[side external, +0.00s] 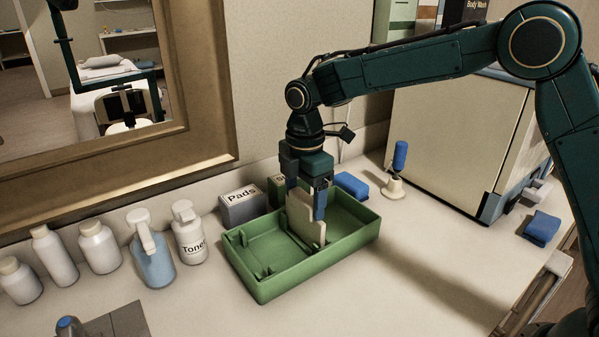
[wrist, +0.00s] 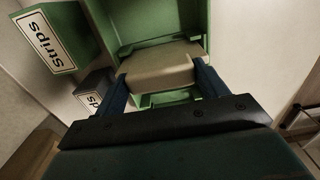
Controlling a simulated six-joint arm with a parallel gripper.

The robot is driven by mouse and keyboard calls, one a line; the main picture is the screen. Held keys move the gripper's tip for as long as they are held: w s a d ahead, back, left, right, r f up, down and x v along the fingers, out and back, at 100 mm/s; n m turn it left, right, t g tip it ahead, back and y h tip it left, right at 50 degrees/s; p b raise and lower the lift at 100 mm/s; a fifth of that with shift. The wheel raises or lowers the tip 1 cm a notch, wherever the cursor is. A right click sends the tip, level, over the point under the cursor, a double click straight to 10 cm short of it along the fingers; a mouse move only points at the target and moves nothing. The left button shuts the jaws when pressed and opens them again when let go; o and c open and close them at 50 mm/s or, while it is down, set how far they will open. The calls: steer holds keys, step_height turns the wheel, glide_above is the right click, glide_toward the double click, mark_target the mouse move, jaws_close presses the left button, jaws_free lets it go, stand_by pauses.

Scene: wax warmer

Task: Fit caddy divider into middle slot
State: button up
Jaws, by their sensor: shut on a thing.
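The cream caddy divider (side external: 303,218) stands roughly upright inside the green caddy (side external: 264,289), near its middle. Its lower edge is down between the caddy walls; I cannot tell whether it sits fully in the middle slot. My gripper (side external: 308,200) points down over the caddy, shut on the divider. In the wrist view, the divider (wrist: 162,65) lies between the two blue fingers of my gripper (wrist: 160,82), with parts of the green caddy (wrist: 120,12) on either side of it. Small slot posts (side external: 243,238) show at the caddy's left end.
A Pads box (side external: 242,208) and a green Strips box (wrist: 55,42) stand behind the caddy. Several bottles (side external: 188,232) line the counter at left. A blue folded cloth (side external: 351,186) lies behind the caddy. A large cream cabinet (side external: 455,135) stands at right.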

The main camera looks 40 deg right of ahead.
steer(key=o, duration=1.3)
steer(key=shift+o, duration=0.2)
steer(key=shift+r, duration=1.1)
steer(key=shift+r, duration=0.35)
steer(key=shift+r, duration=0.35)
steer(key=shift+r, duration=0.35)
steer(key=shift+r, duration=0.35)
steer(key=shift+r, duration=1.35)
